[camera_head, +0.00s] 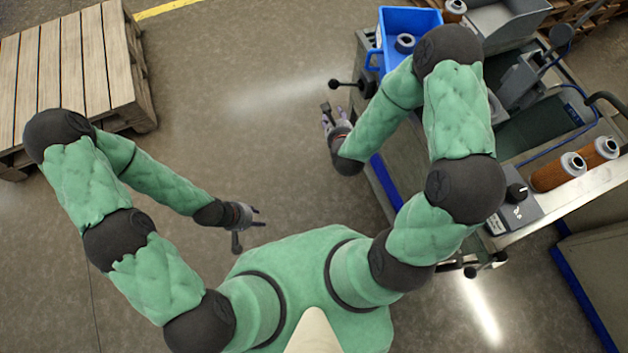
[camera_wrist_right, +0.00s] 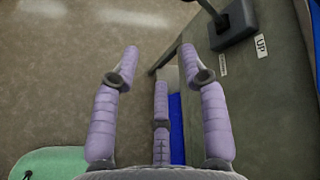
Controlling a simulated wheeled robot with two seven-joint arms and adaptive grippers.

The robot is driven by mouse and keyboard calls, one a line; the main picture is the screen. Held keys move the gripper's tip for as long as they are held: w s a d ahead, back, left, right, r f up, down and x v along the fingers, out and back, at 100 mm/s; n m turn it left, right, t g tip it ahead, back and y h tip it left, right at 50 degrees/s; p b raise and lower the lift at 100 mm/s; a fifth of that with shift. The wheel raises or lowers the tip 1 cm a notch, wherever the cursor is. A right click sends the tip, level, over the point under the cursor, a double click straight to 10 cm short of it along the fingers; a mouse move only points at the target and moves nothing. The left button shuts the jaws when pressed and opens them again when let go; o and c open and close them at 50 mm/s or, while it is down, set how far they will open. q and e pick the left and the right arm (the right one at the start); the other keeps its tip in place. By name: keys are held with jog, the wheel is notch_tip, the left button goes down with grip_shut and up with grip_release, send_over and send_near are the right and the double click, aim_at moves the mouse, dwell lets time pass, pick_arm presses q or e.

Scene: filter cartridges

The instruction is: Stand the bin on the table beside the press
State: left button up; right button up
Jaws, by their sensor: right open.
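The blue bin (camera_head: 408,19) is at the far left end of the workbench (camera_head: 400,165) in the head view, open side up, with a grey-capped cartridge (camera_head: 404,43) in it. My right upper arm partly covers its near side, so I cannot see what its base rests on. The grey machine (camera_head: 520,82) behind my right arm looks like the press. My right gripper (camera_head: 328,116) is open and empty, left of the bench and nearer than the bin; its spread fingers show in the right wrist view (camera_wrist_right: 159,58). My left gripper (camera_head: 262,217) is open and empty over the floor.
Brown cartridges (camera_head: 560,173) lie on the bench's right part beside a control box (camera_head: 513,212). A black-knobbed lever (camera_head: 335,85) sticks out left of the bench. A grey tray (camera_head: 500,20) is right of the bin. A wooden pallet (camera_head: 70,65) stands far left. Floor between is clear.

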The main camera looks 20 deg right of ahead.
jog(key=s+a+f+n+g+y, duration=0.5)
jog(key=s+a+f+n+g, duration=0.3)
jog(key=n, duration=1)
jog(key=s+a+f, duration=0.2)
jog(key=s+f, duration=0.2)
jog(key=shift+s, duration=0.25)
jog(key=s+a+n+g, duration=0.1)
jog(key=s+n, duration=0.1)
jog(key=s+a+f+n+g+y, duration=0.1)
jog(key=s+n, duration=0.1)
jog(key=s+n+g, duration=0.1)
jog(key=s+n, duration=0.1)
jog(key=shift+s+a+f+n, duration=0.3)
jog(key=shift+a+f+n, duration=0.05)
jog(key=shift+a+n, duration=0.05)
jog(key=shift+c, duration=0.7)
